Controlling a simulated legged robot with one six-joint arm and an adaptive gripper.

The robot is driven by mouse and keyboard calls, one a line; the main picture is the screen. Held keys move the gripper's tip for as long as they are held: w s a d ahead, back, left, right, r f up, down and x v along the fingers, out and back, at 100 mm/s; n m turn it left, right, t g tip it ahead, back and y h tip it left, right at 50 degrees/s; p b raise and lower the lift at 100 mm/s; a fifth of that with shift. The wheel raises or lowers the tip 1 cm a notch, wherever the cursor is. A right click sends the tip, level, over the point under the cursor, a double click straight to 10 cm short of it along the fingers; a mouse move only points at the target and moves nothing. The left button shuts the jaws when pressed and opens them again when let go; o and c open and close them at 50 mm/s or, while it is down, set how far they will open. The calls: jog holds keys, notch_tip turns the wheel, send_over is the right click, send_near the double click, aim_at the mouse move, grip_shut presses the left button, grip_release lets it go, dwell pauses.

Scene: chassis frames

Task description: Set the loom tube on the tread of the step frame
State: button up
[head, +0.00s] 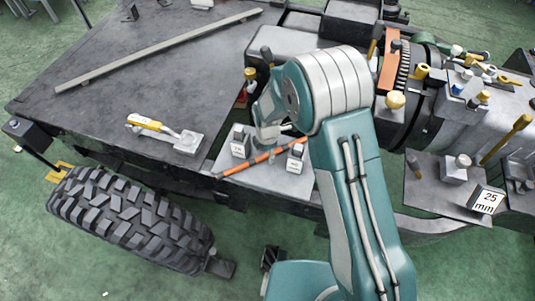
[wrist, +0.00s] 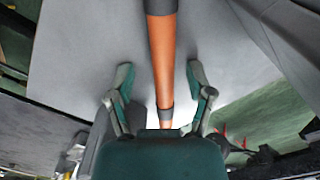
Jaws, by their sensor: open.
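The loom tube, orange with dark bands (head: 262,158), lies slantwise over a grey plate (head: 265,181), close to two small grey blocks. In the wrist view the tube (wrist: 162,65) runs lengthwise between the fingers of my gripper (wrist: 159,78). The fingers are open, with a gap on each side of the tube. In the head view my gripper (head: 267,132) hangs just above the tube, its fingertips hard to make out. I cannot tell for sure which part is the tread of the step frame.
The small blocks (head: 240,142) (head: 296,160) stand near the tube. A yellow-handled tool (head: 146,123) and a long bar (head: 160,48) lie on the dark deck to the left. A large tyre (head: 130,218) is at front left. Machinery (head: 440,100) crowds the right.

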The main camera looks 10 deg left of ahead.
jog(key=shift+d+r, duration=0.1)
jog(key=shift+d, duration=0.2)
grip_shut()
jog(key=shift+a, duration=0.1)
